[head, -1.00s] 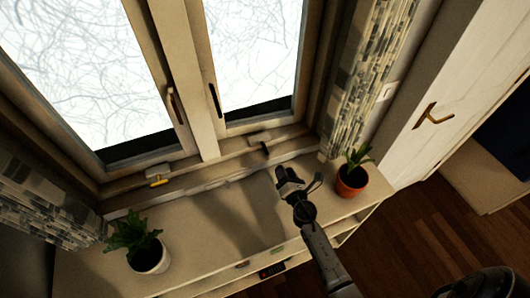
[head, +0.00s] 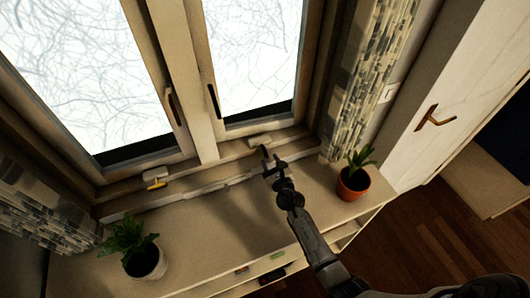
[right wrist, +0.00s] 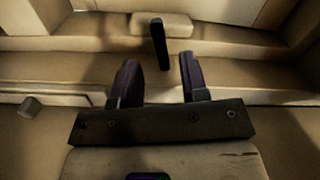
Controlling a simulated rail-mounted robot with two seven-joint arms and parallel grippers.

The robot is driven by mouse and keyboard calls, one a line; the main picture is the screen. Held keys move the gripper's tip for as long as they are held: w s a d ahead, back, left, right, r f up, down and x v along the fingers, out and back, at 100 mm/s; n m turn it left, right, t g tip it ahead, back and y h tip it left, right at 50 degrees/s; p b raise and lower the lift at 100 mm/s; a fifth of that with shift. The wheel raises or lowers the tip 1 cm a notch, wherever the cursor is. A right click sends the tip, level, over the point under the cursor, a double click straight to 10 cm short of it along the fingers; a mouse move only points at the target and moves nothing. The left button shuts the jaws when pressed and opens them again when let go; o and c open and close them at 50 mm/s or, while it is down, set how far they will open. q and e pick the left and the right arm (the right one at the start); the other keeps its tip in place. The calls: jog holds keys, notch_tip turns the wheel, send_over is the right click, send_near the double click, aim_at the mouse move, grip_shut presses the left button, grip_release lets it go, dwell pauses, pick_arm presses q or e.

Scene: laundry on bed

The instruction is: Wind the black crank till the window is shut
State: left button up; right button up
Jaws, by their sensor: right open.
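The black crank (head: 264,153) sticks out from a pale housing (head: 259,140) on the sill under the right window pane (head: 250,55). In the right wrist view the crank (right wrist: 159,44) stands upright just beyond and between my two fingertips. My right gripper (head: 273,168) is open and empty close in front of the crank; in the wrist view (right wrist: 157,75) its dark fingers are spread, with no clear contact. A second crank, brass-coloured (head: 156,184), sits under the left pane (head: 75,70). My left gripper is not in view.
A plant in a terracotta pot (head: 353,184) stands right of my arm on the shelf (head: 205,230). A plant in a white pot (head: 145,262) stands at the left. A patterned curtain (head: 365,75) hangs at the right, near a white door (head: 450,90).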

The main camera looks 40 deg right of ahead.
aim_at(266, 153)
jog(key=shift+b+x, duration=0.45)
jog(key=shift+x, duration=2.3)
grip_shut()
